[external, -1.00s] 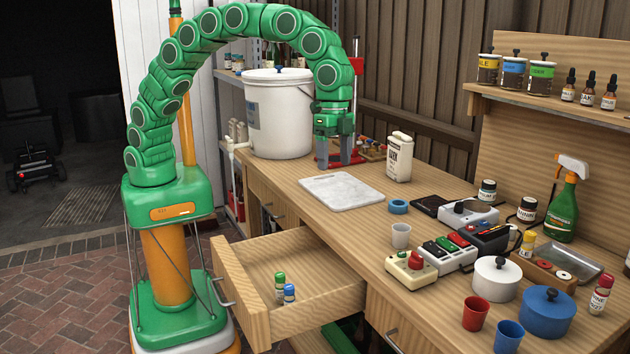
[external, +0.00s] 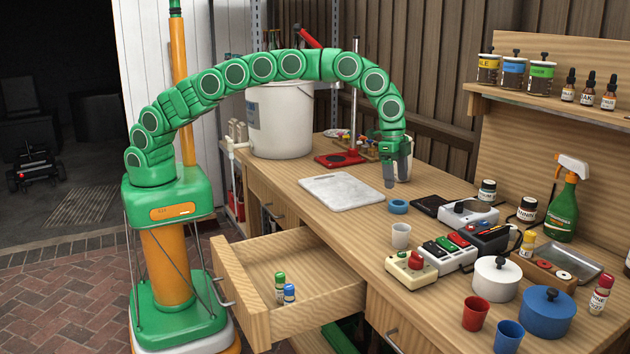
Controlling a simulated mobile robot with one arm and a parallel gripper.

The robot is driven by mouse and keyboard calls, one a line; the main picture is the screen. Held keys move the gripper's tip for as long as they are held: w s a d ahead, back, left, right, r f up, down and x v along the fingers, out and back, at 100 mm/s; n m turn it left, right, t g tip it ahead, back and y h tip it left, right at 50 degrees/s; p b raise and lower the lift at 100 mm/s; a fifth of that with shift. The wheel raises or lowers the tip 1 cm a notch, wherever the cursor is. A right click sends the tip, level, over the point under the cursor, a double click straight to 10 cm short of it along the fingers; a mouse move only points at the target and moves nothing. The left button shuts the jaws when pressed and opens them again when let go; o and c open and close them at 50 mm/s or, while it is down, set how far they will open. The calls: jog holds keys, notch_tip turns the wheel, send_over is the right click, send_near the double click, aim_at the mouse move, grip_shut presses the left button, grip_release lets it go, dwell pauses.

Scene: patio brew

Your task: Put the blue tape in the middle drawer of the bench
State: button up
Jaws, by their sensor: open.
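The blue tape (external: 398,206) is a small ring lying flat on the bench top, right of the white board. My gripper (external: 397,182) is open and empty, just above and behind the tape, its fingers pointing down. It does not appear to touch the tape. The middle drawer (external: 285,262) of the bench is pulled open toward the front. It holds a green-capped bottle (external: 280,287) and a blue-capped bottle (external: 289,293).
The white board (external: 341,192) lies left of the tape. A white cup (external: 401,235) stands in front of it, and a black pad (external: 428,205) lies to its right. A white bottle (external: 405,166) is partly hidden behind my gripper. A large white bucket (external: 280,120) stands at the back left.

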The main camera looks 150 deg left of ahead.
aim_at(398, 207)
jog(key=shift+w+a+f, duration=0.15)
jog(key=shift+w+f, duration=0.05)
jog(key=shift+f, duration=1)
jog(key=shift+w+a+f, duration=0.1)
jog(key=shift+w+f, duration=0.05)
jog(key=shift+f, duration=1.05)
jog(key=shift+w+a+f, duration=0.15)
jog(key=shift+w+f, duration=0.05)
jog(key=shift+f, duration=1)
jog(key=c, duration=0.9)
